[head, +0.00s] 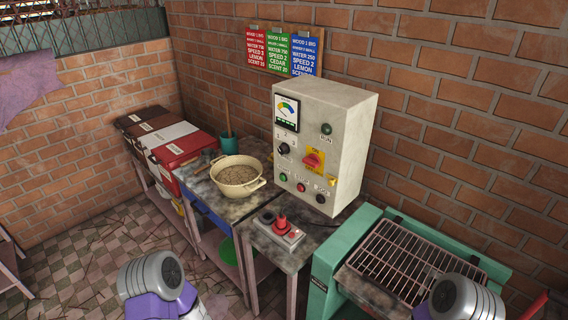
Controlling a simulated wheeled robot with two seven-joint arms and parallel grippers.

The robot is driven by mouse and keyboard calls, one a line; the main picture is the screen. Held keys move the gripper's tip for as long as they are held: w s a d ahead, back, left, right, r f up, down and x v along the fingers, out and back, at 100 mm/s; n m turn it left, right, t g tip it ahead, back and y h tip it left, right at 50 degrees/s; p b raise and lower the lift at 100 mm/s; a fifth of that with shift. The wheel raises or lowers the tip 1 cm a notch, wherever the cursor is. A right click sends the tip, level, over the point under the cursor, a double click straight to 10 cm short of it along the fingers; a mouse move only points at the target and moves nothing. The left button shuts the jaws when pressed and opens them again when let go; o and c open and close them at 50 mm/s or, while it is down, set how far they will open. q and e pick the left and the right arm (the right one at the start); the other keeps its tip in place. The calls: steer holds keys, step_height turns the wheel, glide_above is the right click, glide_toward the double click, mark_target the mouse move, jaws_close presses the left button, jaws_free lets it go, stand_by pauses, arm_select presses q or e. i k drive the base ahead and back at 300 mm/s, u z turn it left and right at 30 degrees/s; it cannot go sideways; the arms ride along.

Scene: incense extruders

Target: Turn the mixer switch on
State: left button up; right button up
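A beige control box (346,140) stands upright on a table against the brick wall. Its front has a dial gauge (287,112), a black knob (283,149), a red rotary switch on a yellow plate (313,160), and several small coloured buttons. A grey plate with a red lever or knob (281,224) lies on the table in front of the box. I cannot tell which of these is the mixer switch, and labels are too small to read. Only grey and purple parts of my arms show at the bottom edge; neither gripper is visible.
A cream pot (238,177) of brown material stands left of the box. Behind it is a teal cup (228,144) with a stick. Red, white and dark boxes (170,140) line the left. A green machine with a metal rack (404,264) stands right. Recipe signs (282,52) hang behind.

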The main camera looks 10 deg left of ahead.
mark_target(312, 160)
steer(key=k, duration=1.3)
steer(key=u, duration=0.9)
steer(key=i, duration=1.95)
steer(key=z, duration=0.5)
